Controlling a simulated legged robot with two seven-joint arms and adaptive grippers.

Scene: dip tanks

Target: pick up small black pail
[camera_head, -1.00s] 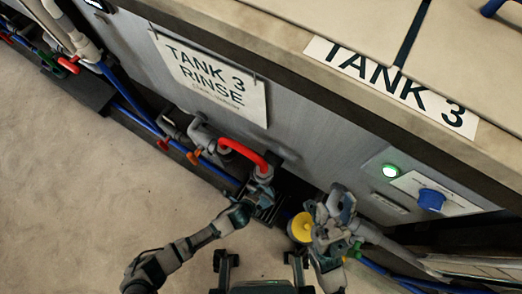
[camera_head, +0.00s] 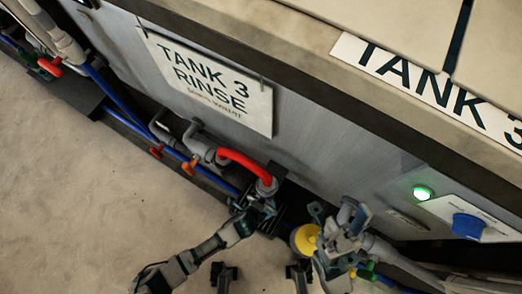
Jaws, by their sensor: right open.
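I cannot make out a small black pail for certain; the gap at the foot of the tank is dark. My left gripper (camera_head: 260,208) is beside the lower end of the red curved pipe (camera_head: 243,160), close to the tank's foot. Its fingers are small and dark, and I cannot tell whether they are open. My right gripper (camera_head: 338,214) is open in front of the tank, to the right of the left one, with its fingers spread. A round yellow part (camera_head: 305,238) shows next to it, partly hidden by it.
The grey tank wall (camera_head: 330,150) carries a "TANK 3 RINSE" sign (camera_head: 210,80), a lit green lamp (camera_head: 422,193) and a blue knob (camera_head: 468,226). Grey pipes, orange and red valve handles and a blue pipe (camera_head: 130,124) run along its foot. The floor (camera_head: 80,200) at left is clear.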

